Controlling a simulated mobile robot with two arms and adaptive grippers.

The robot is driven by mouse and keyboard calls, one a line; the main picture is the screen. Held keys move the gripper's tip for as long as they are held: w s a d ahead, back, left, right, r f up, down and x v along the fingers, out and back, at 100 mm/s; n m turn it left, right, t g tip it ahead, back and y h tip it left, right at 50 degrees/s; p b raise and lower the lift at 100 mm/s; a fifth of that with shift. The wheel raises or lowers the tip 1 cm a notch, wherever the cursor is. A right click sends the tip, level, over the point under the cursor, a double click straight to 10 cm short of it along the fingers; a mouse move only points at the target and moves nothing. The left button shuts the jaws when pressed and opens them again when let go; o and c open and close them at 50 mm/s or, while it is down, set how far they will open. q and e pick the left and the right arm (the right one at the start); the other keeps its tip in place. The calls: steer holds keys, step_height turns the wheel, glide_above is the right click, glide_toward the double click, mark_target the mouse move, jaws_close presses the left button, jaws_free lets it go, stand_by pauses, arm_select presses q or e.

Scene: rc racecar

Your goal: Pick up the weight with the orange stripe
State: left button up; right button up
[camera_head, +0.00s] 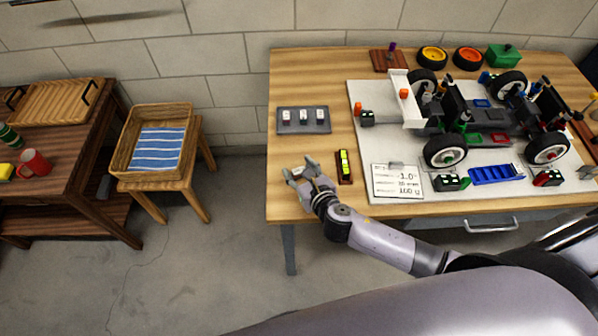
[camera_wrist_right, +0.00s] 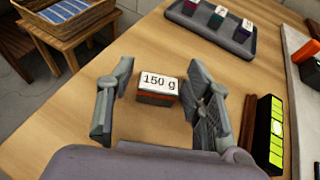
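The weight (camera_wrist_right: 157,92) is a small dark block with a white top marked "150 g" and an orange-red stripe. It sits upright on the wooden table. My right gripper (camera_wrist_right: 160,72) is open, with one finger on each side of the weight and visible gaps between them. In the head view my right gripper (camera_head: 297,176) is low over the table's front left corner and largely hides the weight. My left gripper is not in view.
A grey tray (camera_head: 304,130) with three other weights lies behind. A dark block with a yellow-green display (camera_head: 344,166) is just right of the gripper. Further right, a white board (camera_head: 375,150) holds a racecar (camera_head: 475,120). The table's edges are close on the left and front.

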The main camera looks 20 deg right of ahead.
jaws_close()
stand_by(0.3)
steer(key=shift+r, duration=0.1)
